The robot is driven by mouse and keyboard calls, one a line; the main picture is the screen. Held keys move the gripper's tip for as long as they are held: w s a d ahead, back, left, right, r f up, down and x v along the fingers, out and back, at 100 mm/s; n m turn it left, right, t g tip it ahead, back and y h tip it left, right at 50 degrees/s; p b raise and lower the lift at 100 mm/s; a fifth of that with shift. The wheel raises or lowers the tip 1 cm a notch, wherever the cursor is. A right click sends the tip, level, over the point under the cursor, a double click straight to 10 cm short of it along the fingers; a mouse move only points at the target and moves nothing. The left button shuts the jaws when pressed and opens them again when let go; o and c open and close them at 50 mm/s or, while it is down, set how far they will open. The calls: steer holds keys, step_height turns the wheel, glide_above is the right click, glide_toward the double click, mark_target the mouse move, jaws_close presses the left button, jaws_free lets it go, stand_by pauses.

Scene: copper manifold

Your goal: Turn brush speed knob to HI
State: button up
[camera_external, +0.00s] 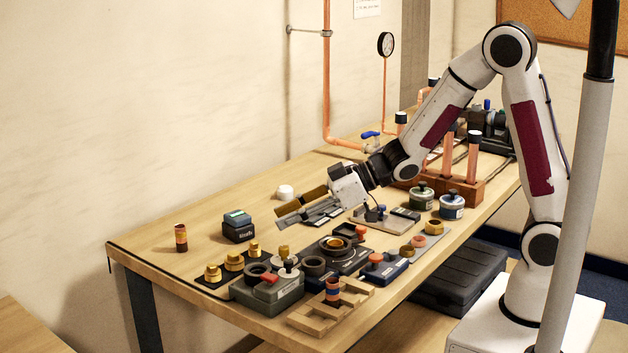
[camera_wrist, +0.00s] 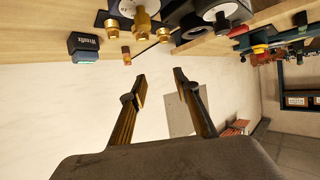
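My gripper (camera_external: 290,206) is open and empty. It hangs above the workbench (camera_external: 190,220), its fingers pointing left and slightly down in the external view. The wrist view shows the two fingers apart (camera_wrist: 160,78) with only pale wall between them. Candidate devices stand at the near edge of the bench: a grey-green box (camera_external: 266,296) with dark rings and a red knob (camera_external: 269,278), a dark unit with a round ring (camera_external: 328,262), and a blue box with a red knob (camera_external: 376,258). I cannot tell which knob sets brush speed, and no HI mark is readable.
Brass fittings (camera_external: 234,261) stand in a row left of the grey-green box. A dark block with a teal top (camera_external: 238,228) and a copper piece (camera_external: 181,240) stand further left. A wooden rack (camera_external: 318,318) is at the front edge.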

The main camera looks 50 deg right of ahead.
mark_target(290, 259)
steer(key=w+d+f+n+g+y, duration=0.1)
steer(key=w+f+n+g+y, duration=0.1)
steer(key=n, duration=0.1)
steer(key=shift+w+d, duration=0.35)
steer(key=shift+w, duration=0.05)
steer(key=shift+s+f+n+g+y, duration=0.2)
steer(key=shift+n+g+y, duration=0.15)
steer(key=shift+n, duration=0.15)
steer(key=shift+s+f+n+g+y, duration=0.1)
steer(key=shift+f+n+g+y, duration=0.2)
steer(key=shift+n, duration=0.2)
steer(key=shift+s+d+n+g, duration=0.1)
steer(key=shift+s+n+g, duration=0.2)
steer(key=shift+g, duration=0.15)
steer(key=s+n+g, duration=0.1)
steer(key=s, duration=0.1)
steer(key=s+n+g+y, duration=0.1)
steer(key=s+g, duration=0.1)
steer(key=s+n+g, duration=0.2)
steer(key=shift+s+a+r+y, duration=0.15)
steer(key=shift+s+a+y, duration=0.1)
steer(key=shift+s+a, duration=0.15)
steer(key=shift+s+a+r+g, duration=0.1)
steer(key=shift+s+r+g, duration=0.1)
steer(key=shift+s+g, duration=0.2)
steer(key=shift+w, duration=0.1)
steer(key=shift+a, duration=0.15)
steer(key=shift+x, duration=3.8)
